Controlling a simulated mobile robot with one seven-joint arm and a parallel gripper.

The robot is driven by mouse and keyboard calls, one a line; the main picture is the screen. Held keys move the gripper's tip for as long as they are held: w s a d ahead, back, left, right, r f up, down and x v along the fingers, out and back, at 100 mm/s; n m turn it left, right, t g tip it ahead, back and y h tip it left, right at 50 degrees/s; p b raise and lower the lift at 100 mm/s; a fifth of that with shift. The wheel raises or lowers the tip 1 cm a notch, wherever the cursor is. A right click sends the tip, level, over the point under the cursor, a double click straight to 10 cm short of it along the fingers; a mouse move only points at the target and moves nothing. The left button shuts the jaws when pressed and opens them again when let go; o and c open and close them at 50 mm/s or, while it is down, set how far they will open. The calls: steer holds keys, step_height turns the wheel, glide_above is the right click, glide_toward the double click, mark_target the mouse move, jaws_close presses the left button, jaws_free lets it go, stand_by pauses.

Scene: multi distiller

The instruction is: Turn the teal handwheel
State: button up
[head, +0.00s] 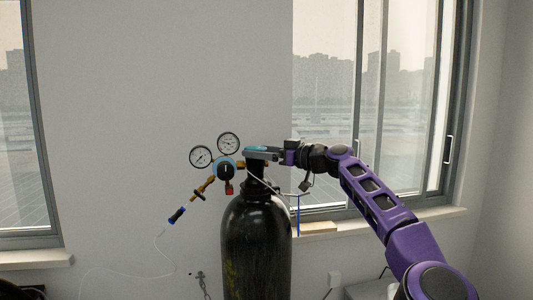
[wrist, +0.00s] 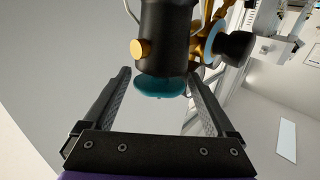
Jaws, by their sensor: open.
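The teal handwheel (head: 262,148) sits on top of a tall black gas cylinder (head: 255,240). In the head view my gripper (head: 262,155) is at the cylinder's top and partly covers the wheel. In the wrist view the handwheel (wrist: 160,87) lies between the two fingers of my gripper (wrist: 160,88), which are open. A gap shows on each side of the wheel, so neither finger appears to touch it. The dark valve body (wrist: 165,35) with brass fittings is just beyond the wheel.
Two round gauges (head: 201,156) and a regulator (head: 225,171) with a red knob stick out left of the valve. The wall above the cylinder is clear.

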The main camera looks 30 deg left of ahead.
steer(key=s+d+b, duration=0.1)
steer(key=d+b, duration=0.4)
steer(key=d, duration=1.2)
steer(key=shift+s+d+b, duration=0.15)
steer(key=shift+d+b, duration=0.05)
steer(key=shift+b, duration=0.15)
steer(key=shift+o, duration=0.2)
